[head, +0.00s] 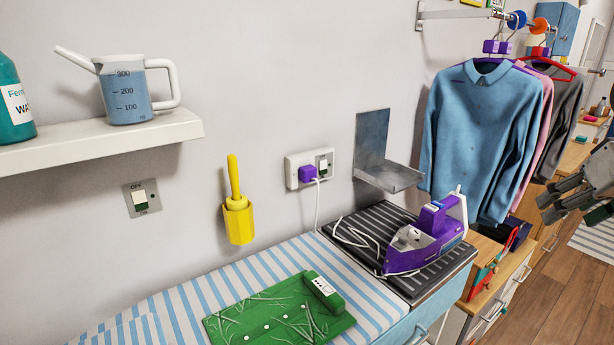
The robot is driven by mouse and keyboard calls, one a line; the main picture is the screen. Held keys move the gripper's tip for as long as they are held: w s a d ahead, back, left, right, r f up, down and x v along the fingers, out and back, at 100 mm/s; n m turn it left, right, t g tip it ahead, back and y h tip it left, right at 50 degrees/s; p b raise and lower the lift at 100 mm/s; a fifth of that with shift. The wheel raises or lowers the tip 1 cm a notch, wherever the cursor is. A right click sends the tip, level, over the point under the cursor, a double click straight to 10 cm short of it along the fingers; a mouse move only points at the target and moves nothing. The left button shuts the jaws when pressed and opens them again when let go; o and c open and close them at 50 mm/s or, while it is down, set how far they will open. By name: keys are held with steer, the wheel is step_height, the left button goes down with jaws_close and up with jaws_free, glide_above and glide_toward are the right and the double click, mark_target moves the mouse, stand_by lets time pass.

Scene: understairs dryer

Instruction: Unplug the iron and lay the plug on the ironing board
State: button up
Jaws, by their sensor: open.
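The purple plug (307,174) sits in the left side of a white wall socket (291,171); a switch is on the socket's right side. A white cord (318,205) hangs from the plug and lies loosely on a dark striped mat. The purple and white iron (435,236) rests on this mat (380,215). The ironing board (225,283) has a blue and white striped cover and lies left of the mat. My gripper (562,204) is at the right edge, partly cut off, open and empty, well away from the plug.
A green board (265,318) lies on the cover. A yellow holder with a handle (238,218) hangs on the wall. A metal bracket (388,175) juts out right of the socket. Shirts (478,140) hang beyond it. A shelf (110,143) carries a jug (125,95).

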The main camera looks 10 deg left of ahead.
steer(key=w+a+f+n+t+y, duration=0.2)
steer(key=w+a, duration=0.8)
steer(key=w, duration=0.2)
steer(key=n+t+y, duration=0.4)
steer(key=n+y, duration=0.2)
steer(key=y, duration=0.5)
glide_toward(311, 176)
steer(key=shift+w+a+r, duration=0.2)
steer(key=shift+w+a, duration=0.15)
steer(key=shift+w, duration=0.05)
steer(key=shift+f+x, duration=0.2)
steer(key=shift+x, duration=4.35)
